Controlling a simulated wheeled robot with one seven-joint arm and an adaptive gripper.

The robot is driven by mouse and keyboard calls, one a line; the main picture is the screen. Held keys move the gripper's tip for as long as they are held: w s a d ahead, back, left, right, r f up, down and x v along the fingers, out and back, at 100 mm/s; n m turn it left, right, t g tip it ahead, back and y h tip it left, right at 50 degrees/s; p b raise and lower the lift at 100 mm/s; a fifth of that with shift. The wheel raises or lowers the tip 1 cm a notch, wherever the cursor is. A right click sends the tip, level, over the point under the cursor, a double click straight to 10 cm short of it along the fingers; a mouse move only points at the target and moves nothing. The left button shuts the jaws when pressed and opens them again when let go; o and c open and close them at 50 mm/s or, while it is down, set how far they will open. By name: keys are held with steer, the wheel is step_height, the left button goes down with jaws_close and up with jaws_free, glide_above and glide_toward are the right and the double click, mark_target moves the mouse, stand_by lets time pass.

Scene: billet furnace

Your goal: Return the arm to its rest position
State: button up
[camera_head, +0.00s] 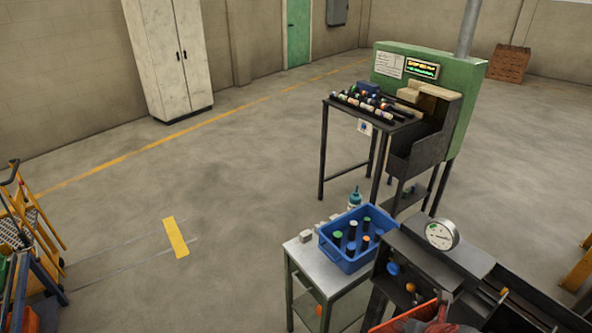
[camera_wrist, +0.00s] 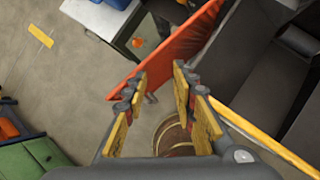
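My gripper (camera_wrist: 160,80) shows in the wrist view with its two yellow-padded fingers apart. It is open, and nothing is held between the fingers. It points down over the floor beside a slanted orange panel (camera_wrist: 180,45). A round brownish object (camera_wrist: 172,135) shows below, between the fingers. My gripper is not clearly seen in the head view, so the arm's overall pose cannot be told from there.
A blue crate (camera_head: 331,247) with several dark bars stands on a small table (camera_head: 308,261). A dark bench with a round gauge (camera_head: 442,234) is at right. The green furnace (camera_head: 460,95) and its bar table (camera_head: 329,114) stand behind. A cart (camera_head: 40,235) is at left. The middle floor is clear.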

steer(key=s+d+r+m+h, duration=0.2)
steer(key=d+r+m+h, duration=0.65)
steer(key=m, duration=1.25)
steer(key=s+a+r+m+y, duration=0.2)
steer(key=a+m+y, duration=0.1)
steer(key=a, duration=0.2)
steer(key=s+a+r+m+y+b, duration=0.1)
steer(key=s+a+r+m+y, duration=0.1)
steer(key=a, duration=0.4)
steer(key=s+a+r+m+g+y+b, duration=0.1)
steer(key=s+a+r+m+y, duration=0.1)
steer(key=a+m+y, duration=0.2)
steer(key=shift+a+r+m, duration=0.35)
steer(key=shift+a+m, duration=0.55)
steer(key=shift+a, duration=0.15)
